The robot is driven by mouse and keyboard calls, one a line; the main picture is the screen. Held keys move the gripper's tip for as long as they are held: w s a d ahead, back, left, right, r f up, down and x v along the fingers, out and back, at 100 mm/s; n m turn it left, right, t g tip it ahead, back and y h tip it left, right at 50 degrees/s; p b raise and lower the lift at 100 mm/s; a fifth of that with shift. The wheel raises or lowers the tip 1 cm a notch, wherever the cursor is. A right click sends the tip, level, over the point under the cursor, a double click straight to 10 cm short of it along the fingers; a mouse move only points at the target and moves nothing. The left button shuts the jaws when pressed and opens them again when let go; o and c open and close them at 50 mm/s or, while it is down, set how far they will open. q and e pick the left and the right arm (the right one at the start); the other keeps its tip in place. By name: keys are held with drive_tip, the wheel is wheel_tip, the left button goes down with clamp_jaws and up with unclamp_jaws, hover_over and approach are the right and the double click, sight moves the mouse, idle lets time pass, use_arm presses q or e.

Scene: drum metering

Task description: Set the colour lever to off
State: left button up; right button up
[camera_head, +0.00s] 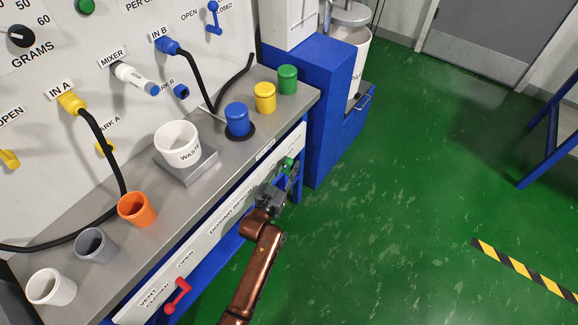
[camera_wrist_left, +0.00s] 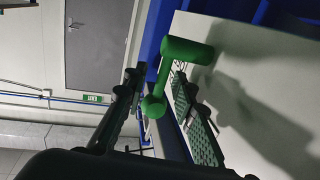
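A green lever (camera_head: 289,163) is on the right end of the bench's front panel. No label for it can be read. In the left wrist view the green lever (camera_wrist_left: 185,52) has a thick round hub at the panel and an arm ending in a round knob. My left gripper (camera_head: 281,180) is at this lever and partly covers it. In the left wrist view its two dark fingers (camera_wrist_left: 157,92) are apart, with the knob end between them. Whether they touch it cannot be told. My right gripper is in neither view.
A red lever (camera_head: 177,296) sits lower left on the same panel, by VENT labels. On the bench (camera_head: 215,190) stand a white WASTE cup (camera_head: 178,144), several coloured cups and capped jars. A blue cabinet (camera_head: 318,110) stands right of the bench. Green floor (camera_head: 400,220) is open to the right.

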use_arm(q)
drive_tip(key=shift+c, duration=0.6)
clamp_jaws()
